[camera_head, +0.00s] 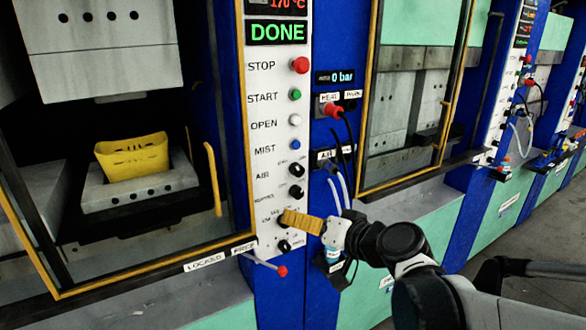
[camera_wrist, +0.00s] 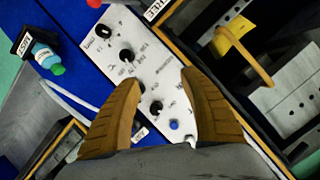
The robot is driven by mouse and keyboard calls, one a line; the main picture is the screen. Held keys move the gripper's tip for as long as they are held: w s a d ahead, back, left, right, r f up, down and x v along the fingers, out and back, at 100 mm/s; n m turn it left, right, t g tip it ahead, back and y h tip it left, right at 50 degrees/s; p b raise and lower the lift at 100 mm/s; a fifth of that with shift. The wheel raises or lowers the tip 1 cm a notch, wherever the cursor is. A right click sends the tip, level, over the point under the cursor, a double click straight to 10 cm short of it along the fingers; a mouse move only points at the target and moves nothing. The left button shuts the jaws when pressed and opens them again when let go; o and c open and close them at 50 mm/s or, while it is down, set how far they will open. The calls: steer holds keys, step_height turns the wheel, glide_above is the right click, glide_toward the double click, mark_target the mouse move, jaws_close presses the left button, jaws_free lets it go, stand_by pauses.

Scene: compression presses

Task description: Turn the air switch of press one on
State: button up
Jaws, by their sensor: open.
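The nearest press has a white control panel (camera_head: 268,130) with its buttons and knobs in a column. The black AIR knob (camera_head: 296,170) sits just below the blue MIST button (camera_head: 295,144). In the wrist view the AIR knob (camera_wrist: 156,107) shows near the blue button (camera_wrist: 174,124), between my fingers. I cannot tell its setting. My gripper (camera_head: 286,218) is open, its orange fingers in front of the panel's lower part, below the AIR knob, covering part of a lower knob. In the wrist view my gripper (camera_wrist: 163,82) has nothing between its fingertips.
A display reads DONE (camera_head: 277,32); a gauge reads 0 bar (camera_head: 336,77). A red-tipped lever (camera_head: 281,271) sits below the panel. A yellow part (camera_head: 133,157) lies inside the press. More presses line the right.

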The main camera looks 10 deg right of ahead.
mark_target(301, 171)
steer(key=w+d+r+m+t, duration=0.3)
steer(key=w+d+r+t, duration=0.1)
steer(key=w+d, duration=0.3)
steer(key=shift+h, duration=0.3)
steer(key=b+x, duration=0.2)
steer(key=x, duration=0.8)
steer(key=shift+w+a, duration=0.2)
steer(key=shift+a, duration=0.05)
jaws_close()
